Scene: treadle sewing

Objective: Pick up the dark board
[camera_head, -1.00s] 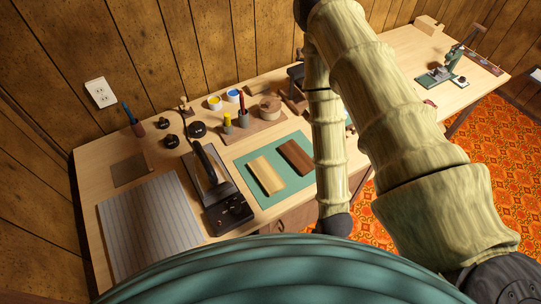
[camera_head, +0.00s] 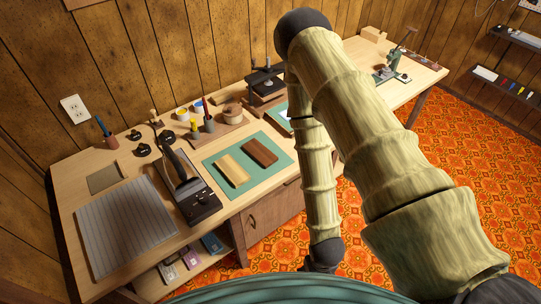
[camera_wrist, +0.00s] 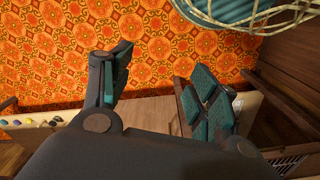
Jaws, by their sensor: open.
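The dark board (camera_head: 260,152) lies flat on the green mat (camera_head: 277,180), to the right of a light board (camera_head: 231,169), with a small gap between them. My gripper shows in the wrist view (camera_wrist: 160,88) with its two fingers apart and nothing between them. In the head view its dark end (camera_head: 324,254) hangs low in front of the table's front edge, well below and right of the dark board. The wrist view shows patterned carpet beyond the fingers, and I see no dark board there.
A black device (camera_head: 199,204) stands left of the mat, beside a grey striped panel (camera_head: 124,227). Behind the mat are a round wooden box (camera_head: 232,113), paint pots and a press (camera_head: 265,83). The wooden bench (camera_head: 75,191) has a cabinet below. Orange carpet (camera_head: 400,250) is open on the right.

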